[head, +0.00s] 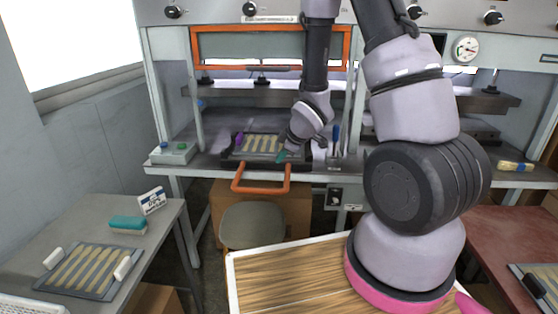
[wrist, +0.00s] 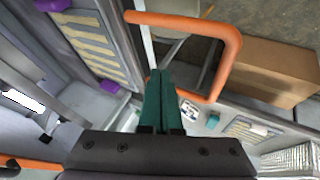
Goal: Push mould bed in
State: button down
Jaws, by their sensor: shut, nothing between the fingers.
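The mould bed (head: 232,156) is a dark tray with several pale spoon blanks and purple knobs, on the press shelf under the raised orange-framed guard (head: 270,65). Its orange U-shaped handle (head: 261,191) sticks out past the shelf's front edge. In the wrist view the bed (wrist: 118,62) is at upper left and the handle (wrist: 185,22) crosses the top and right. My gripper (head: 282,157) has green fingers, shut and empty, at the bed's front right. In the wrist view the fingertips (wrist: 160,74) appear inside the handle's outline; I cannot tell whether they touch it.
A grey stool (head: 252,226) and a cardboard box (head: 214,210) stand below the shelf. A side table at left holds a tray of spoon blanks (head: 85,272), a teal brush (head: 127,224) and a small sign (head: 152,200). A control box (head: 174,153) sits left of the bed.

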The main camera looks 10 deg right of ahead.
send_near(269, 168)
notch_tip(269, 168, down, 4)
jog(key=s+a, duration=0.2)
jog(key=w, duration=0.3)
jog(key=shift+w+d, duration=0.3)
jog(key=shift+w, duration=0.1)
jog(key=shift+w+d, duration=0.1)
jog(key=shift+w, duration=0.35)
jog(key=shift+w, duration=0.1)
